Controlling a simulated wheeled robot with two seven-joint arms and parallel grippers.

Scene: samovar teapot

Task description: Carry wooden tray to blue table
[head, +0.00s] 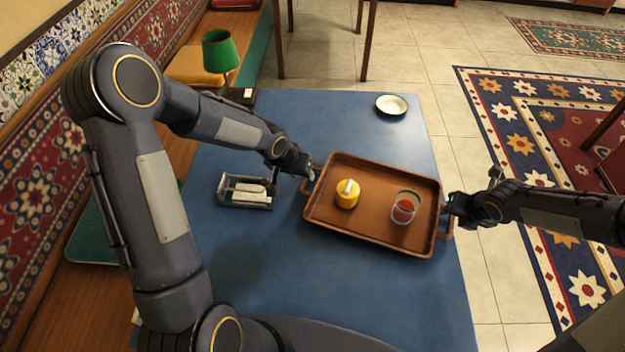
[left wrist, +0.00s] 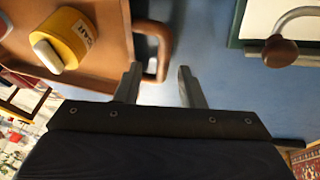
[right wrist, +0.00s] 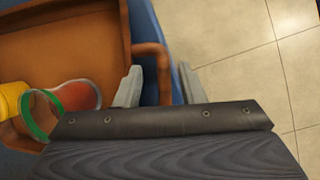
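The brown wooden tray (head: 330,222) is over the blue table (head: 260,270) and appears to rest on it. It carries a yellow pot (head: 347,194) with a white top and a glass of red drink (head: 404,207) with a green rim. My left gripper (head: 309,172) is at the tray's left handle. My right gripper (head: 447,205) is at the right handle. In the right wrist view its fingers (right wrist: 160,88) are apart around the handle (right wrist: 164,75).
A metal-framed holder (head: 245,191) stands on the table left of the tray. A white dish (head: 391,104) lies near the far right corner. A green lamp (head: 220,52) stands beyond the far left. The table front is largely clear.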

